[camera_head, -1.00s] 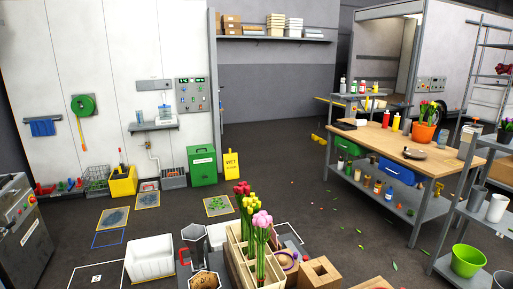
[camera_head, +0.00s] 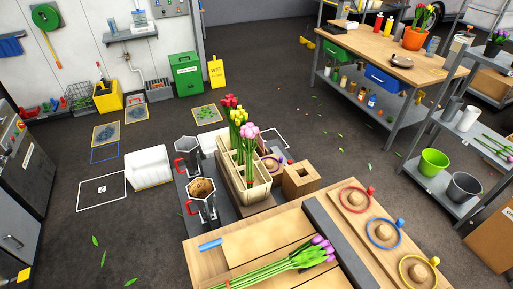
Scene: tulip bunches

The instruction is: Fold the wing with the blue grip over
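A wooden folding board (camera_head: 262,232) lies at the bottom of the view, with a flat blue grip (camera_head: 210,244) on its left part. The wing with this grip appears to lie flat. A bunch of purple tulips (camera_head: 312,255) with green stems lies across the board, heads to the right. The bottom edge of the picture cuts off the board's near part. Neither of my grippers is in view.
Right of a dark strip (camera_head: 335,240), red (camera_head: 355,199), blue (camera_head: 384,232) and yellow (camera_head: 418,271) rings sit on wood. Behind stand a wooden crate of tulips (camera_head: 262,192), a wooden block (camera_head: 300,183) and metal jugs (camera_head: 201,205). Floor at left is mostly open.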

